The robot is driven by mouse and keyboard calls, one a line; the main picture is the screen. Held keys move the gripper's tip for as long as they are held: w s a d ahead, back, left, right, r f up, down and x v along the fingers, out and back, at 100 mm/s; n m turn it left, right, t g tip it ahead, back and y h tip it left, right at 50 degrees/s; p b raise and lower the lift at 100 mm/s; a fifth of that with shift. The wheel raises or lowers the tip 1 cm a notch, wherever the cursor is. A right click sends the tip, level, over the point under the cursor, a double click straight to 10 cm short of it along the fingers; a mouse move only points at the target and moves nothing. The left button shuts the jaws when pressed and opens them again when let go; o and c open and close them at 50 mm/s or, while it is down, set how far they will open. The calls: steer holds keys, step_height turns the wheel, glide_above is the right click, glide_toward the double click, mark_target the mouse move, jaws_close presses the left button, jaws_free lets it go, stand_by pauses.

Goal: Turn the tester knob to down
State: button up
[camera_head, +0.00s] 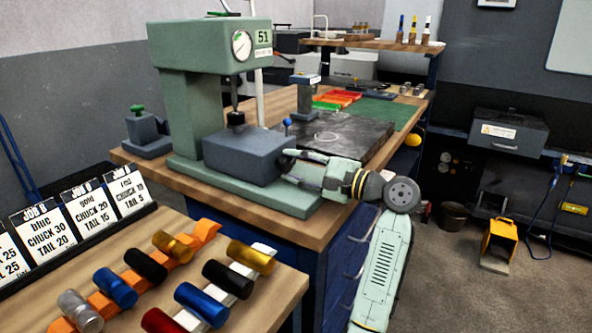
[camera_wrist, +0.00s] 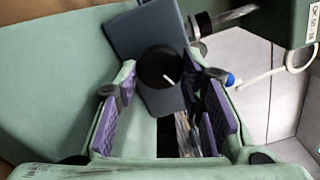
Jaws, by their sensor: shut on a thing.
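The tester (camera_head: 185,120) is a green press-like machine with a round dial and a "51" plate. Its grey-blue block (camera_head: 240,153) sits on the green base. The tester knob (camera_wrist: 159,66) is round and black with a short white mark, on the block's face in the wrist view; the mark points to the lower right there.
A blue-tipped lever (camera_head: 288,123) stands close behind my gripper. Coloured cylinders (camera_head: 205,305) and job cards (camera_head: 80,207) fill the near table. Open floor (camera_head: 455,290) lies to the right.

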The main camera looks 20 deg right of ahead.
steer(key=n+b, duration=0.3)
steer(key=n, duration=0.3)
steer(key=shift+n, duration=0.3)
steer(key=n+b, duration=0.2)
steer(key=n, duration=0.1)
steer(key=shift+a, duration=0.1)
steer(key=shift+n+b, duration=0.95)
steer(key=shift+n, duration=0.75)
steer(key=shift+r, duration=0.1)
steer(key=o, duration=1.1)
steer(key=v, duration=1.2)
